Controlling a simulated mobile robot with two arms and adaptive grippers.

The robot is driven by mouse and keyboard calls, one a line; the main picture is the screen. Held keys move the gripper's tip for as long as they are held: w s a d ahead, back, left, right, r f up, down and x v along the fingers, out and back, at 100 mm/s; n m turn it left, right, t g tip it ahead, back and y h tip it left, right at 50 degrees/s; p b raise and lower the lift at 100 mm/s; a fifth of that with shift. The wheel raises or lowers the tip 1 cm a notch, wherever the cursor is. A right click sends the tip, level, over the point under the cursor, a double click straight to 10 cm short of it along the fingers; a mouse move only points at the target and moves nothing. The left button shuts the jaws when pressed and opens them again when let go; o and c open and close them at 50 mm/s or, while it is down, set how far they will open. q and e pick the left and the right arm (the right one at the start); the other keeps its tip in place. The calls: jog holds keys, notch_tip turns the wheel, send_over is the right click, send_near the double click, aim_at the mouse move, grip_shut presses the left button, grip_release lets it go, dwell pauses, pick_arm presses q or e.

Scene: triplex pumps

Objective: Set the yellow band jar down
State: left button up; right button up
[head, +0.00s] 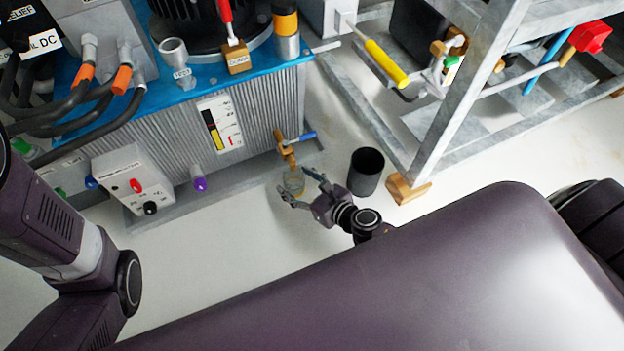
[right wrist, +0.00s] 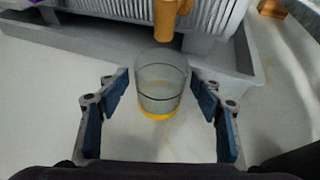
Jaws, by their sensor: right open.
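My right gripper (head: 298,184) is open, with one finger on each side of the jar. In the right wrist view its blue pads (right wrist: 160,96) look apart from the glass. My left gripper is out of view; only my left arm shows.
A black open cup (head: 366,170) stands on the floor just right of my right gripper. A grey metal frame (head: 452,110) on wooden blocks stands further right. The tank's grey base ledge (head: 190,203) runs behind the jar. Pale floor left of the gripper is clear.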

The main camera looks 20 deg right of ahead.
jog(key=v, duration=0.9)
jog(key=shift+s+d, duration=0.15)
jog(key=shift+s, duration=0.1)
jog(key=shift+s+d+r, duration=0.2)
jog(key=shift+s+r, duration=0.2)
jog(key=shift+s, duration=0.05)
